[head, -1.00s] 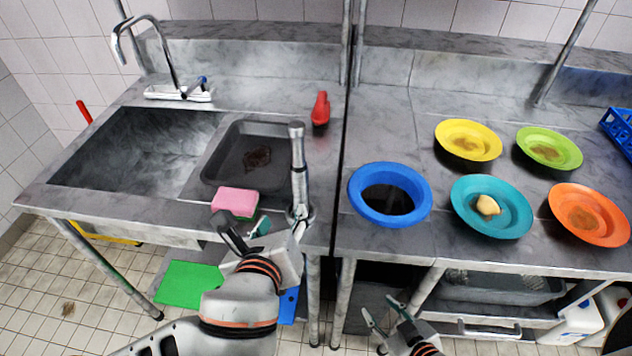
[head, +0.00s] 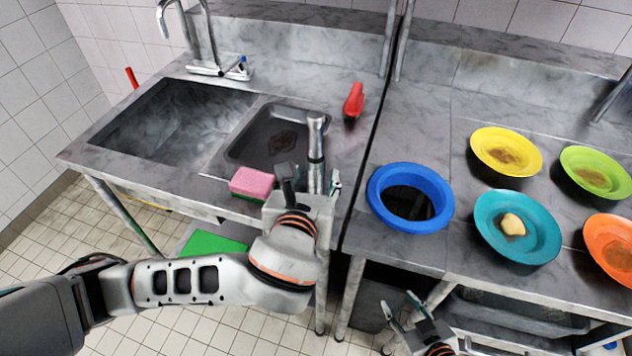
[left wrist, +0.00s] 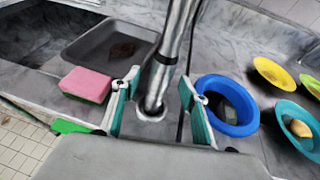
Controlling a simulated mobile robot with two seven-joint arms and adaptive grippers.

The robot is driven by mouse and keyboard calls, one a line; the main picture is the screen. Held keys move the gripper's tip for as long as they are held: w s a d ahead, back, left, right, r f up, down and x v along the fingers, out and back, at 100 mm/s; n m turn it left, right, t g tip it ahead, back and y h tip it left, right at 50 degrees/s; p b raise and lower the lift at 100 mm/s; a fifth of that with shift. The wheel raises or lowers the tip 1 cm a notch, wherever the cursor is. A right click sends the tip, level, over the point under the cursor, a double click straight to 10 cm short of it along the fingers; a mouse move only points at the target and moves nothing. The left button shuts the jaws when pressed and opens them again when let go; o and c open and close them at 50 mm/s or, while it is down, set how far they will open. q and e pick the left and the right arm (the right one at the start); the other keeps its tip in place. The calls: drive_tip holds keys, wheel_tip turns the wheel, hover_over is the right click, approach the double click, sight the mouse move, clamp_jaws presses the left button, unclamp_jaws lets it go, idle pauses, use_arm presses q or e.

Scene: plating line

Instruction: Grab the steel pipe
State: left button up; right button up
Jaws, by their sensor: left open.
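The steel pipe (head: 316,150) stands upright near the front edge of the sink counter, with a dark band partway up. In the left wrist view the pipe (left wrist: 170,65) rises from a round base between the teal-padded fingers. My left gripper (head: 311,182) is open, one finger on each side of the pipe, with gaps showing on both sides. In the head view the gripper hides the pipe's lower part. My right gripper (head: 401,303) is open and empty, low in front of the right-hand counter.
A pink and green sponge (head: 251,183) lies just left of my left gripper. A dark tray (head: 238,152) and a red bottle-like item (head: 353,101) are behind. A blue ring-shaped bin rim (head: 449,206) is to the right, with several coloured plates beyond it.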

use_arm(q)
drive_tip(key=shift+x, duration=1.4)
drive_tip(key=shift+s, duration=0.1)
clamp_jaws()
drive_tip(key=shift+r, duration=0.1)
